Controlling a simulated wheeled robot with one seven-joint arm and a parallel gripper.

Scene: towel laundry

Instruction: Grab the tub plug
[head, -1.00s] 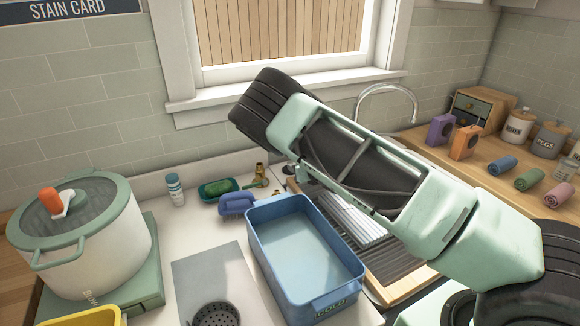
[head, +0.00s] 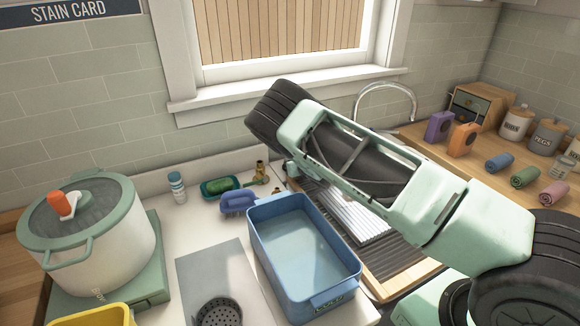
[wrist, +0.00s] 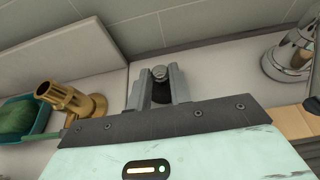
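In the wrist view, a small dark thing with a rounded grey top, which looks like the tub plug (wrist: 160,74), shows between the two grey fingers of my gripper (wrist: 160,84). The fingers stand apart with it between them. I cannot tell whether they press on it or only straddle it. In the head view my arm hides most of the gripper, and I cannot make out the plug there.
A brass fitting (wrist: 72,100) and a green dish (wrist: 22,118) stand left of my gripper; a shiny metal fixture (wrist: 288,58) is at right. In the head view, the blue COLD tub (head: 283,283) stands in front, the white pot (head: 95,250) at left. The wall is close behind.

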